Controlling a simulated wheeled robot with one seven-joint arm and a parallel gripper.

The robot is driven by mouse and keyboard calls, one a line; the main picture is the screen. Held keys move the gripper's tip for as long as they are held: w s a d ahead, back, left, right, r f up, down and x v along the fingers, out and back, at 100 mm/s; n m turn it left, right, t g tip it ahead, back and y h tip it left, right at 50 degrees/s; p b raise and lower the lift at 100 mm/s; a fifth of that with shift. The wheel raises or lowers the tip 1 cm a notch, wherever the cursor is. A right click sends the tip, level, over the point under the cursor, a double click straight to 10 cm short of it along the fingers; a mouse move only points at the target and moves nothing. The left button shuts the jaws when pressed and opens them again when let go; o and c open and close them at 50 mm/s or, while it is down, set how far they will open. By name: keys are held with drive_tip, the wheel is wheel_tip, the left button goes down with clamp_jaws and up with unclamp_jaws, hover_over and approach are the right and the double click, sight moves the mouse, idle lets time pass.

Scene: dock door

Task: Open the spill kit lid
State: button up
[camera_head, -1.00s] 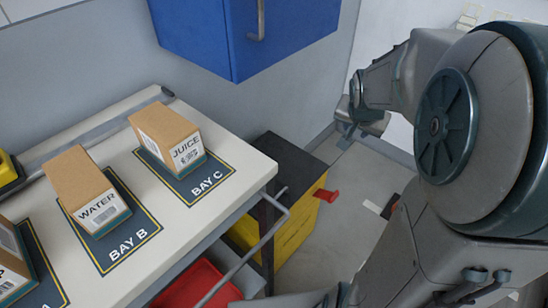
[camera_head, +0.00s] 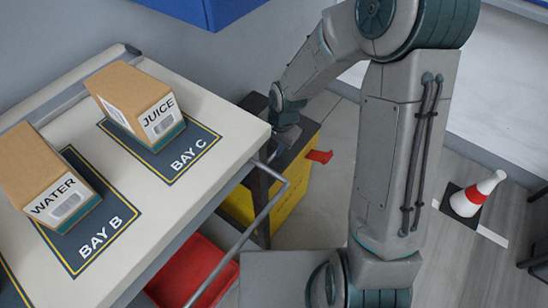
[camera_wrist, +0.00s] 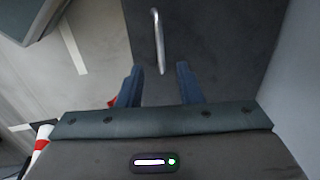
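The spill kit is a yellow box (camera_head: 293,197) with a dark lid (camera_head: 256,103), standing on the floor beyond the white table. Its lid looks shut. A red tab (camera_head: 319,156) sticks out at its side. The wrist view shows the dark lid surface (camera_wrist: 215,40) with a pale bar handle (camera_wrist: 157,35) on it. My gripper (camera_wrist: 158,84) is open, its two blue fingers apart over the lid. The near end of the handle shows between the fingertips; I cannot tell whether anything touches. In the head view my gripper and wrist hide part of the lid.
The white table (camera_head: 215,115) with a front rail carries boxes marked JUICE (camera_head: 140,100) and WATER (camera_head: 45,180). A red bin (camera_head: 195,272) sits below it. A blue cabinet (camera_head: 195,10) hangs above.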

sight(269, 160)
drive_tip(key=f, duration=0.2)
drive_tip(key=f+b, duration=0.1)
drive_tip(key=f, duration=0.2)
drive_tip(key=w+a+f, duration=0.1)
drive_tip(key=f, duration=0.2)
drive_tip(key=shift+a+f+b, duration=0.1)
drive_tip(key=shift+f+b, duration=0.1)
drive_tip(key=shift+b, duration=0.1)
clamp_jaws()
drive_tip(key=shift+r, duration=0.1)
